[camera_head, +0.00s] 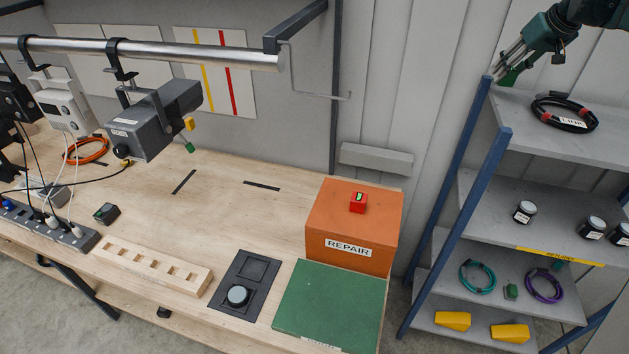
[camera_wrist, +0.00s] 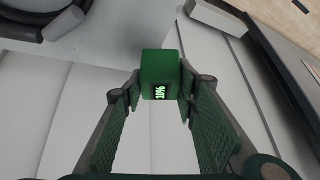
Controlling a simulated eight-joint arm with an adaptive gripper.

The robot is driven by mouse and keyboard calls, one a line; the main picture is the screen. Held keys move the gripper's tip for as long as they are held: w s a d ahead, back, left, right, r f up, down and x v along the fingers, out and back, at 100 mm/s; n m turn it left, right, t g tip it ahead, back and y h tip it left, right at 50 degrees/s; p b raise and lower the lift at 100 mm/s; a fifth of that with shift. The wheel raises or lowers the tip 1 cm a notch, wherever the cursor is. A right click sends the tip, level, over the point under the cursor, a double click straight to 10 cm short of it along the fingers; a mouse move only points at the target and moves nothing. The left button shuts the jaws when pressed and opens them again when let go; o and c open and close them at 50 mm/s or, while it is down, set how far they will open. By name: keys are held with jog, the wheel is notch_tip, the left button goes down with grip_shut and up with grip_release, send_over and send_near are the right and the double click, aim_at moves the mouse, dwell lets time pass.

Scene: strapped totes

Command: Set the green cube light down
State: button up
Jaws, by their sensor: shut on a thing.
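The green cube light (camera_wrist: 161,66) shows a lit "10%" on its face in the wrist view. My gripper (camera_wrist: 159,88) is shut on it, with a finger on each side. In the head view my gripper (camera_head: 503,70) is at the upper right, by the top of the shelf's blue post. A small part of the green cube light (camera_head: 508,78) shows there behind the fingers. The cube is held in the air, near the left end of the top shelf (camera_head: 519,113).
A black cable coil (camera_head: 564,113) lies on the top shelf. Lower shelves hold jars, cable coils and yellow pieces. On the workbench, a red cube (camera_head: 358,202) sits on the orange REPAIR box (camera_head: 330,220), beside a green mat (camera_head: 330,305). A metal rail (camera_head: 200,52) crosses above the bench.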

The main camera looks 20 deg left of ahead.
jog(key=s+a+f+b, duration=0.1)
jog(key=s+a+f, duration=0.1)
jog(key=a+f, duration=0.9)
jog(key=s+a+f+n+b, duration=0.1)
jog(key=a+f, duration=0.6)
jog(key=a, duration=0.7)
jog(key=s+a+f+b, duration=0.1)
jog(key=s+a+f, duration=0.1)
jog(key=a+f, duration=0.9)
jog(key=s+a+f+n+g+y+b, duration=0.1)
jog(key=s+a+f+n, duration=0.3)
jog(key=s+a, duration=0.8)
jog(key=s+a+f+n+g+y+b, duration=0.1)
jog(key=s+a+f+n+g, duration=0.2)
jog(key=s+a, duration=1)
jog(key=s+a+f+n+g+y+b, duration=0.1)
jog(key=s+a+f+n, duration=0.5)
jog(key=s+a, duration=0.7)
notch_tip(320, 180, down, 2)
jog(key=shift+s+a+f+g, duration=0.25)
jog(key=shift+s+g, duration=0.15)
jog(key=shift+s, duration=0.55)
jog(key=shift+f, duration=3.1)
jog(key=shift+f, duration=0.1)
jog(key=shift+f, duration=1.75)
